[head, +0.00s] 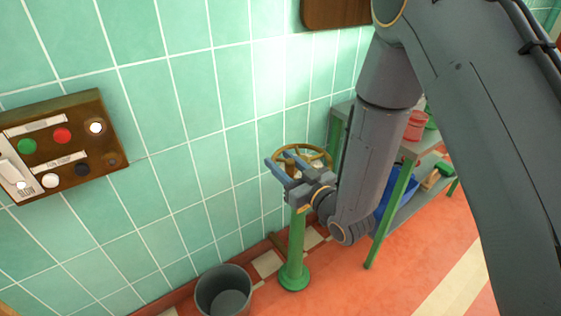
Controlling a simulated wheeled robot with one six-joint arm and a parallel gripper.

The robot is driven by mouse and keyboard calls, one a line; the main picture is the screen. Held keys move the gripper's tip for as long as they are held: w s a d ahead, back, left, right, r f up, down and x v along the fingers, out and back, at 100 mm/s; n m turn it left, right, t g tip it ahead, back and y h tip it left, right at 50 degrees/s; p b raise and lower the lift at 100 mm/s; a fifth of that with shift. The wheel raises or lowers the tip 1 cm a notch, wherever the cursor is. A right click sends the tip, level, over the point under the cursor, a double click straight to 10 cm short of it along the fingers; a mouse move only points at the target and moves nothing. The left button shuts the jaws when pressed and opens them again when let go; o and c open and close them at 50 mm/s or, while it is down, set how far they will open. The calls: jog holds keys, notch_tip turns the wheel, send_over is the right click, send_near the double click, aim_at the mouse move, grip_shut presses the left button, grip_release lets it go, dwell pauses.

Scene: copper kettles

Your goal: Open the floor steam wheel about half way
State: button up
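The floor steam wheel (318,152) is a brass handwheel lying roughly flat on top of a green floor post (296,245) with a round green foot. My gripper (278,166) is at the near left side of the wheel, its two blue-grey fingers apart and pointing left. The fingers overlap the near rim in the picture; I cannot tell whether they touch it. My gripper and wrist hide the near part of the wheel and the top of the post.
A grey bucket (223,291) stands on the floor left of the post. A green-legged shelf (391,217) with a red pot (415,125) and a blue bin (402,192) is behind my arm. A button panel (62,145) is on the tiled wall. Orange floor is clear at lower right.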

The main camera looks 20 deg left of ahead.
aim_at(291, 170)
jog(key=shift+v, duration=3.9)
